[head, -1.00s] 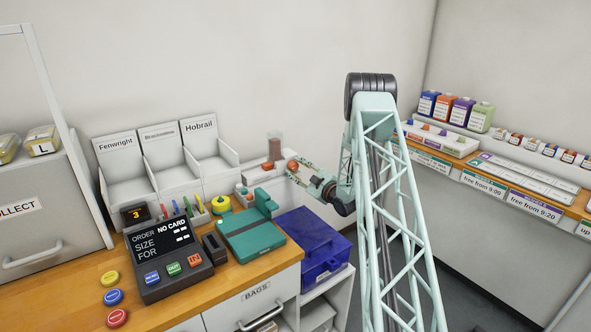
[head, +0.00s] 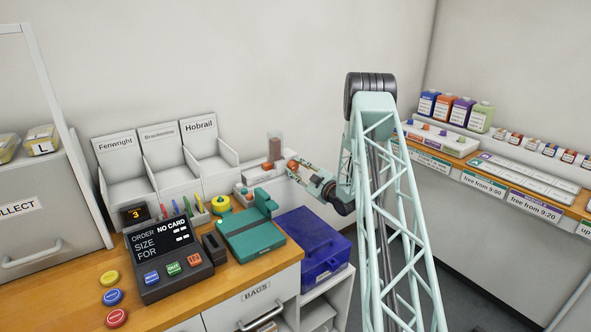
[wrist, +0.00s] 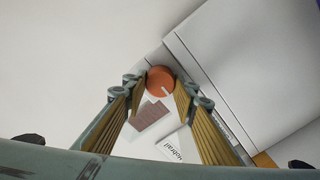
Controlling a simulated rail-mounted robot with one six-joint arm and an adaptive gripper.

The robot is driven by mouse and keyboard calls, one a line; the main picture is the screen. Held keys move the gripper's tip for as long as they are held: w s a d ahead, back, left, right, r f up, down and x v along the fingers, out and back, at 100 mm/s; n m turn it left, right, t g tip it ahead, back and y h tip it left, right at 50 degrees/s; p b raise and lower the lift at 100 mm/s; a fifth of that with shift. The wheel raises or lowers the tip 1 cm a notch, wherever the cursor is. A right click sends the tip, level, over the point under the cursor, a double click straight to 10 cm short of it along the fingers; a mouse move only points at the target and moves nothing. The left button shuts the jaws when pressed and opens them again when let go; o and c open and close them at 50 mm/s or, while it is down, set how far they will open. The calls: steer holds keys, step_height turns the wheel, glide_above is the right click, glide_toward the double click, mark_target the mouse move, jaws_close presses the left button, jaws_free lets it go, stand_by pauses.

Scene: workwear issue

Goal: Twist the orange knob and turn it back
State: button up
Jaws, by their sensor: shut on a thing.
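The orange knob (head: 292,164) is small in the head view, at the tips of my gripper (head: 299,169), to the right of a clear tube with brown contents (head: 275,148). In the wrist view the round orange knob (wrist: 160,81) sits between the two fingertips of my gripper (wrist: 160,84), which are shut on it. A pale pointer mark shows at its lower right edge. The part behind the knob is mostly hidden.
The worktop holds an order terminal (head: 168,258), a teal flat device (head: 251,235) and three white bins, one labelled Hobrail (head: 205,145). A blue lidded crate (head: 312,245) stands below my gripper. A shelf with bottles (head: 455,110) is at right.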

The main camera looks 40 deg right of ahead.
steer(key=m+b, duration=0.2)
steer(key=m, duration=0.2)
steer(key=shift+d+m, duration=0.1)
steer(key=shift+m, duration=0.3)
steer(key=m, duration=0.4)
steer(key=shift+b, duration=0.3)
steer(key=m, duration=0.4)
steer(key=shift+d, duration=0.1)
steer(key=shift+m, duration=2.2)
steer(key=shift+p, duration=0.3)
steer(key=o, duration=0.6)
steer(key=shift+s, duration=0.15)
